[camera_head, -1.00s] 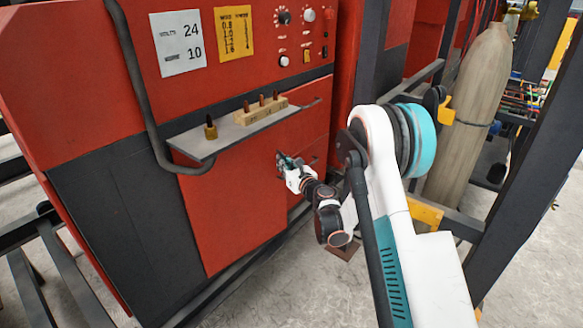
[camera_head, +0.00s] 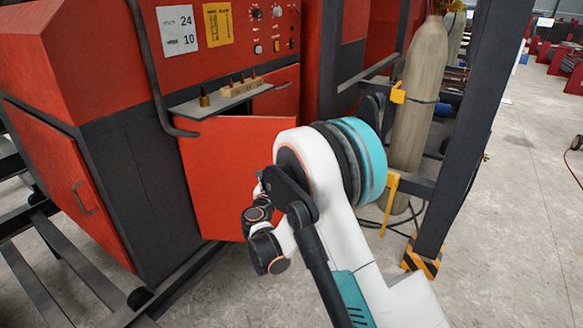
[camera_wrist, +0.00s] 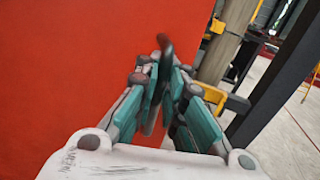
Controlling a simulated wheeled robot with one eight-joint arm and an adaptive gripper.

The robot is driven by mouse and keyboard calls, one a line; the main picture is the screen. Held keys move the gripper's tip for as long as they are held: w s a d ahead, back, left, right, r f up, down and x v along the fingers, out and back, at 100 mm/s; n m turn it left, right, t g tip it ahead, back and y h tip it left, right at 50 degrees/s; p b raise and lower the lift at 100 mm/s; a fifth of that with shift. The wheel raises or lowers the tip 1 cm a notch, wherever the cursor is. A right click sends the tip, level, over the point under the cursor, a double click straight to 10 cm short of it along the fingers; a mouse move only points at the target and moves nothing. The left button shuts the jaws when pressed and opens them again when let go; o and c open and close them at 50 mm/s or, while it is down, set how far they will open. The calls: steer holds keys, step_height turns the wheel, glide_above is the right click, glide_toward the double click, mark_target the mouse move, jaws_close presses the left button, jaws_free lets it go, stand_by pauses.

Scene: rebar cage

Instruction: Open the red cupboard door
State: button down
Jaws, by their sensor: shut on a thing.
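The red cupboard door (camera_head: 215,175) is below the grey shelf of the red machine. It stands partly open, swung out from the cabinet front, with a dark gap above its top edge. It also fills the left of the wrist view (camera_wrist: 70,70). My gripper (camera_wrist: 165,85) is shut on the dark door handle (camera_wrist: 166,47) near the door's free edge. In the head view, my gripper (camera_head: 259,187) is mostly hidden behind my own arm, and the handle is hidden.
The grey shelf (camera_head: 195,111) with several small fittings juts out above the door. A dark post (camera_head: 468,130) and a gas cylinder (camera_head: 415,90) stand to the right. Another red panel with a handle (camera_head: 84,197) is on the machine's left side. Open floor lies at the far right.

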steer(key=s+a+m+g+h, duration=0.2)
steer(key=s+a+h, duration=0.2)
steer(key=s, duration=0.8)
steer(key=shift+s+a+m+b, duration=0.15)
steer(key=shift+a+m+b, duration=0.25)
steer(key=shift+a, duration=0.3)
steer(key=c, duration=2)
jaws_free()
steer(key=v, duration=1.2)
